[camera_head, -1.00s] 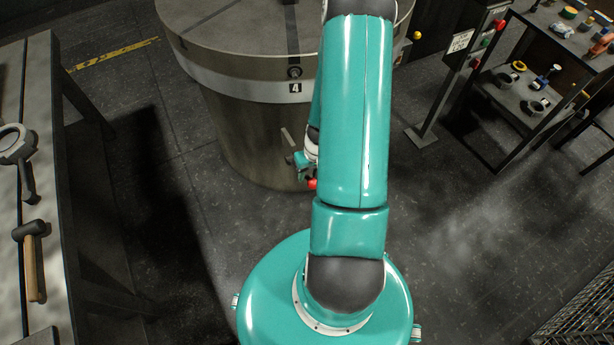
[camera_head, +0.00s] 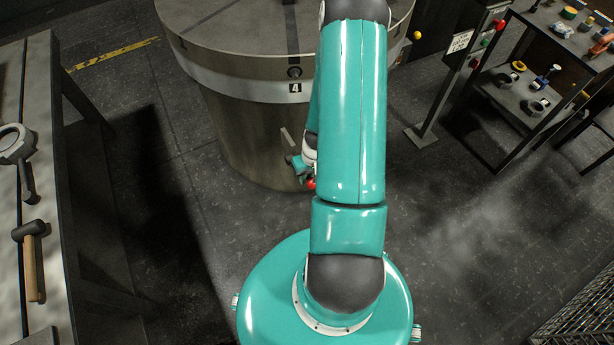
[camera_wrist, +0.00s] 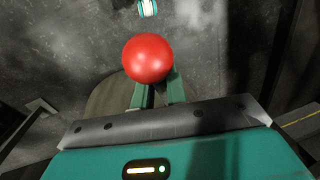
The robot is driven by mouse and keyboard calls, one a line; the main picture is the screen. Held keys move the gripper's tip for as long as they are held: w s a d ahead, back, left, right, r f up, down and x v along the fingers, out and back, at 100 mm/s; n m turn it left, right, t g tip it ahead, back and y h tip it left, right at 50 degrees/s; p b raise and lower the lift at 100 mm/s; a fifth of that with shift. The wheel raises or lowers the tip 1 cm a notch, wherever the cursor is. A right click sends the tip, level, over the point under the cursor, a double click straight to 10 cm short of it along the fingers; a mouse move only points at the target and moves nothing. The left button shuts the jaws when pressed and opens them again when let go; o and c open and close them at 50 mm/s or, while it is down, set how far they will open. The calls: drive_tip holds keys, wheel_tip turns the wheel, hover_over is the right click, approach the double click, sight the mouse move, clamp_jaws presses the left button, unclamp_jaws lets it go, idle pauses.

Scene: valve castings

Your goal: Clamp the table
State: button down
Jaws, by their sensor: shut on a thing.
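The round table (camera_head: 235,30) is a broad drum with a pale band and a "4" plate on its side. A red ball knob (camera_head: 311,183) shows low in front of the drum wall, beside my gripper (camera_head: 302,165). In the wrist view the red knob (camera_wrist: 148,58) is large, just beyond my teal fingers (camera_wrist: 158,93). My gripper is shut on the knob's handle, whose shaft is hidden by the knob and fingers. A slim pale bar (camera_head: 287,138) stands against the drum just above the gripper. My arm hides part of the drum's right side.
A bench (camera_head: 60,215) with a mallet (camera_head: 31,262) and a ring-ended tool (camera_head: 18,155) runs along the left. A post with buttons (camera_head: 460,65) and a shelf rack (camera_head: 525,100) stand at the right. The floor between is clear.

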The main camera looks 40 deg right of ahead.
drive_tip(key=shift+w+r, duration=0.1)
drive_tip(key=shift+w+d+r+g+y, duration=0.2)
drive_tip(key=shift+w+r+g, duration=0.45)
drive_tip(key=shift+r+g, duration=0.15)
drive_tip(key=shift+w+d+r+g+y, duration=0.2)
drive_tip(key=shift+w+r+g, duration=0.4)
drive_tip(key=shift+r+g, duration=0.15)
drive_tip(key=shift+w+d+r+m+g+y, duration=0.15)
drive_tip(key=shift+w+d+r+g+y, duration=0.1)
drive_tip(key=shift+w+r+g, duration=0.55)
drive_tip(key=shift+w+d+r+m+g+y, duration=0.15)
drive_tip(key=shift+w+d+r+g+y, duration=0.1)
drive_tip(key=shift+w+r+g, duration=0.5)
drive_tip(key=shift+w+f, duration=0.1)
drive_tip(key=shift+f, duration=0.1)
drive_tip(key=c, duration=1.4)
unclamp_jaws()
